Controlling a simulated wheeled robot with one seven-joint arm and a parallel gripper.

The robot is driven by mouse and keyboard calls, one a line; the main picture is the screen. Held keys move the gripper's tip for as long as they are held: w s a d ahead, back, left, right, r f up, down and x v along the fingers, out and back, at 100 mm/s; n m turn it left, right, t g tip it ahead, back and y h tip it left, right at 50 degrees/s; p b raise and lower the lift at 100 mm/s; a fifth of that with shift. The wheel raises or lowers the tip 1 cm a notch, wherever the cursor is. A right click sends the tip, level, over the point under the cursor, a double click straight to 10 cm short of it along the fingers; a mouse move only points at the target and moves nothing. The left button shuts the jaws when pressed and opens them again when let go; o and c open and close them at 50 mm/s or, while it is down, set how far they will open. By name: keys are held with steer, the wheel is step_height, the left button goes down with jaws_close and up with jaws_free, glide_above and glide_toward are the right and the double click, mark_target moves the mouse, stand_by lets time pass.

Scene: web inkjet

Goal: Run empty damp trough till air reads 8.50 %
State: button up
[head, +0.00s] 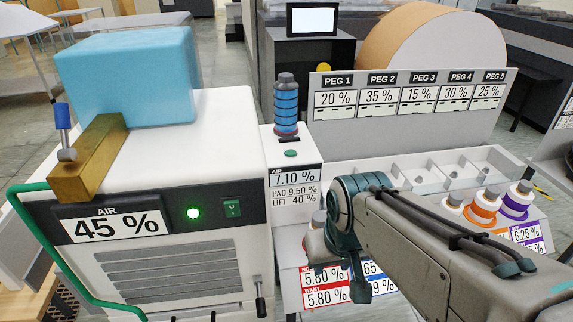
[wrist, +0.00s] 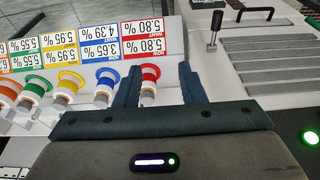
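In the head view, a white machine (head: 240,120) has an AIR display (head: 110,225) reading 45 %, a lit green lamp (head: 193,213) and a green switch (head: 232,208). A light-blue block (head: 130,75) and a brass-coloured bar (head: 90,160) sit on top; I cannot tell which part is the damp trough. A small white unit (head: 283,153) beside it reads AIR 7.10 %, PAD 9.50 %, LIFT 40 %, with a blue-banded bobbin (head: 286,105) upright on it. In the wrist view my gripper (wrist: 160,72) is open, a red bobbin (wrist: 150,73) showing between its fingers.
Several coloured bobbins stand in a row by NOW/WANT labels; the red label (wrist: 143,37) reads 5.80 % twice. A peg board (head: 410,97) rises behind a divided white tray (head: 408,170). A green rail (head: 35,250) edges the machine. A large paper roll (head: 450,45) stands behind.

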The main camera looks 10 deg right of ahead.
jaws_close()
stand_by(1.8)
